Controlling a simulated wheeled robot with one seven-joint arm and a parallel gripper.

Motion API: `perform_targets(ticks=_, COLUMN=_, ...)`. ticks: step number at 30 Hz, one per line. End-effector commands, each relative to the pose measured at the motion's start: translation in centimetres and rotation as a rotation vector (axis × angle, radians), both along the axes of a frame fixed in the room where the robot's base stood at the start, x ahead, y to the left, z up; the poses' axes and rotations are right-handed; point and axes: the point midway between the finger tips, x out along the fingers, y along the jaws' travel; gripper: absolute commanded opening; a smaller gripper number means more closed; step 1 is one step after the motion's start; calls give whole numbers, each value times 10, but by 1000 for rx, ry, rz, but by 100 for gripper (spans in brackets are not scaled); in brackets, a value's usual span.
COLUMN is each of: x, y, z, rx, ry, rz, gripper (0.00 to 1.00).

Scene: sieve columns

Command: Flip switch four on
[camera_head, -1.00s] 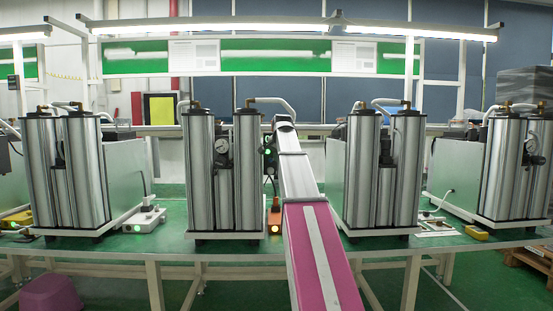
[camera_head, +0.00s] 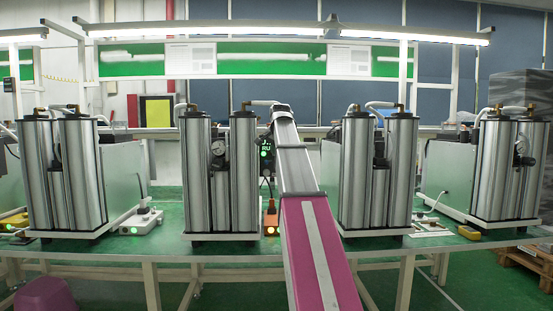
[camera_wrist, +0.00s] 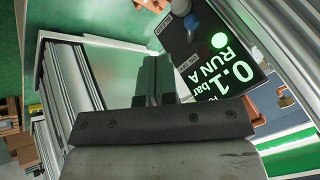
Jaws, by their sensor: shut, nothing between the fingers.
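I cannot tell which control is switch four; no such label is readable. The panel also shows in the head view (camera_head: 266,156), beside the second column pair. My gripper (camera_wrist: 155,66) is shut and empty, with its fingertips close to the panel's left edge in the wrist view. Contact cannot be told. In the head view my arm hides the fingertips.
Silver column pairs (camera_head: 218,180) stand along the green bench. A white switch box (camera_head: 138,222) with a green light sits at left, an orange box (camera_head: 270,218) below the panel, and a yellow device (camera_head: 469,233) at right. The bench's front edge strip is mostly clear.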

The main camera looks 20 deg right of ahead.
Motion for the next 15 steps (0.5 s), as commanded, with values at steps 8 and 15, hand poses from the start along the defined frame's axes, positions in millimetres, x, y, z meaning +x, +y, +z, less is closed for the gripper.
perform_targets(ticks=8, x=-18, y=14, z=35, rx=-1, ry=-1, rz=0, gripper=0)
perform_targets(ticks=15, x=-23, y=17, z=42, rx=0, ry=1, rz=0, gripper=0)
